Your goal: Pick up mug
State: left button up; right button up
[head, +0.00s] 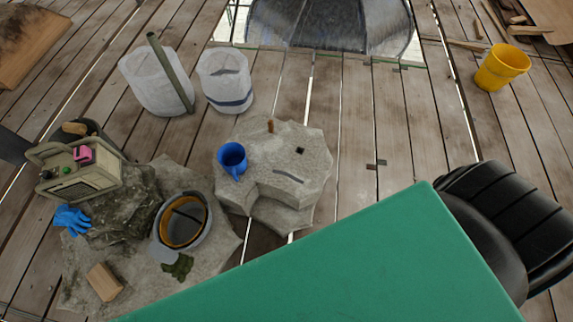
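A blue mug (232,157) stands on the left edge of a pale, rough stone block (288,158). Its open mouth faces up toward the camera and its handle points toward the near side. Neither of my grippers shows in the head view, so I cannot see how they stand relative to the mug.
A helmet-like object (182,222), blue gloves (72,219), a radio-like box (80,170) and a wooden block (104,281) lie left. White containers (224,80) stand behind, a yellow bucket (502,67) far right. A green surface (360,270) and black seat-like object (510,225) are near.

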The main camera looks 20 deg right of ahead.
aim_at(232, 156)
jog(key=k+u, duration=0.25)
jog(key=u, duration=0.15)
jog(key=k+u, duration=0.2)
jog(key=u, duration=0.15)
jog(key=k+u, duration=0.1)
jog(key=u, duration=0.5)
